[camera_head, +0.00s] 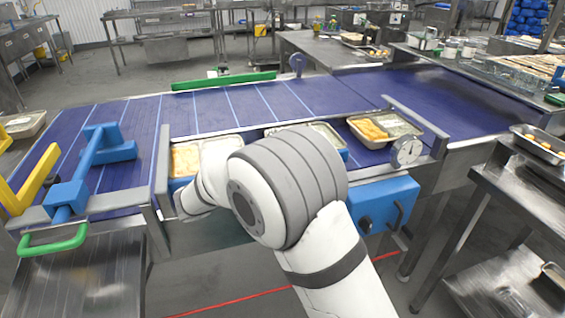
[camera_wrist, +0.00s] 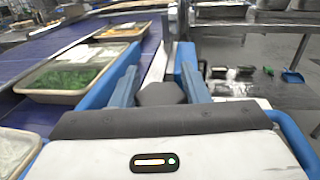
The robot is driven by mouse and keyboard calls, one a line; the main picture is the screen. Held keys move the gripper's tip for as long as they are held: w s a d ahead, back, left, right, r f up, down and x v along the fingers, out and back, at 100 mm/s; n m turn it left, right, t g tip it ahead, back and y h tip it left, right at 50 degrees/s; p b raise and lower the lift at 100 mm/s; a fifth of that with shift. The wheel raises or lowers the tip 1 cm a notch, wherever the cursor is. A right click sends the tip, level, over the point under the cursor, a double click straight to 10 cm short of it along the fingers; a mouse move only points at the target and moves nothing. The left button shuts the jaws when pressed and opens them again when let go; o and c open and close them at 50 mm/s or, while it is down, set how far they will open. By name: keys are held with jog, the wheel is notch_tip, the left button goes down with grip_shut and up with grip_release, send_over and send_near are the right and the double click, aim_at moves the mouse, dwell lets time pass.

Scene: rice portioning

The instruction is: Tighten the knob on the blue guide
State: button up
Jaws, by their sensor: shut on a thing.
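The blue guide (camera_head: 98,152) is a T-shaped bar over the left part of the conveyor, with a blue clamp block at the near edge. My arm reaches left and down along the conveyor's near side, and in the head view it hides my gripper. In the wrist view my gripper (camera_wrist: 158,78) has its two blue fingers on either side of a dark grey faceted piece, which looks like the knob (camera_wrist: 160,94). The fingers are shut on it. How it joins the guide, and how tight it is, cannot be seen.
Food trays (camera_head: 384,126) line the conveyor's near edge; one with green food (camera_wrist: 68,79) lies left of my gripper. A metal rail (camera_head: 163,165), a yellow bar (camera_head: 32,185) and a green handle (camera_head: 52,243) stand near. A round dial (camera_head: 407,150) is at right.

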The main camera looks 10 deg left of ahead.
jog(key=m+g+h+p, duration=0.2)
jog(key=p, duration=0.1)
jog(key=shift+r+g, duration=0.4)
jog(key=m+g+p, duration=0.1)
jog(key=p, duration=0.1)
jog(key=m+g+h+p, duration=0.1)
jog(key=p, duration=0.2)
jog(key=shift+s+d+r+g, duration=0.1)
jog(key=shift+s+r+g, duration=0.1)
jog(key=shift+g, duration=0.1)
jog(key=m+g+p, duration=0.1)
jog(key=g+p, duration=0.1)
jog(key=p, duration=0.3)
jog(key=shift+h, duration=0.4)
jog(key=m+g+p, duration=0.1)
jog(key=p, duration=0.2)
jog(key=shift+s+f, duration=0.1)
jog(key=shift+f, duration=0.25)
jog(key=shift+d+f, duration=0.1)
jog(key=shift+f, duration=0.05)
jog(key=o, duration=0.8)
jog(key=shift+d, duration=0.1)
jog(key=shift+o, duration=0.8)
jog(key=shift+f, duration=0.1)
